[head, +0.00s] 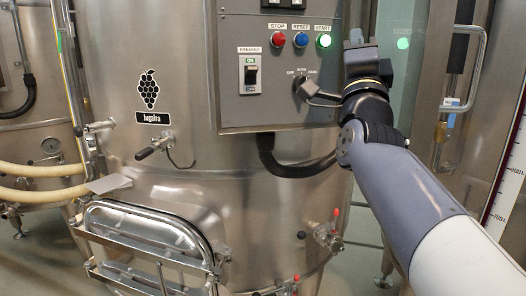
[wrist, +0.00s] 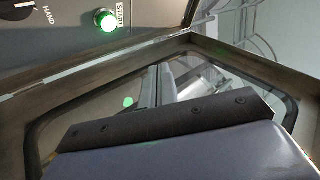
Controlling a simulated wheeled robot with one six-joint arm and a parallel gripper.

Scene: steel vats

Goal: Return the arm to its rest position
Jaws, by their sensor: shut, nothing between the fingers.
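My arm reaches up from the lower right in the head view, in front of the right side of a steel vat. My gripper (head: 356,38) is at the upper right of the vat's control panel (head: 230,90), beside the lit green START button (head: 323,41). In the wrist view the two grey fingers of my gripper (wrist: 158,72) lie close together, shut and empty. The lit START button (wrist: 106,20) shows there at the upper left, apart from the fingers, with the selector knob (wrist: 16,8) at the corner.
The panel also carries a red STOP button (head: 278,39), a blue RESET button (head: 300,39) and a breaker switch (head: 251,73). A hatch (head: 150,238) with a bar frame is low on the vat. Another steel vessel with a handle (head: 468,70) stands at right.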

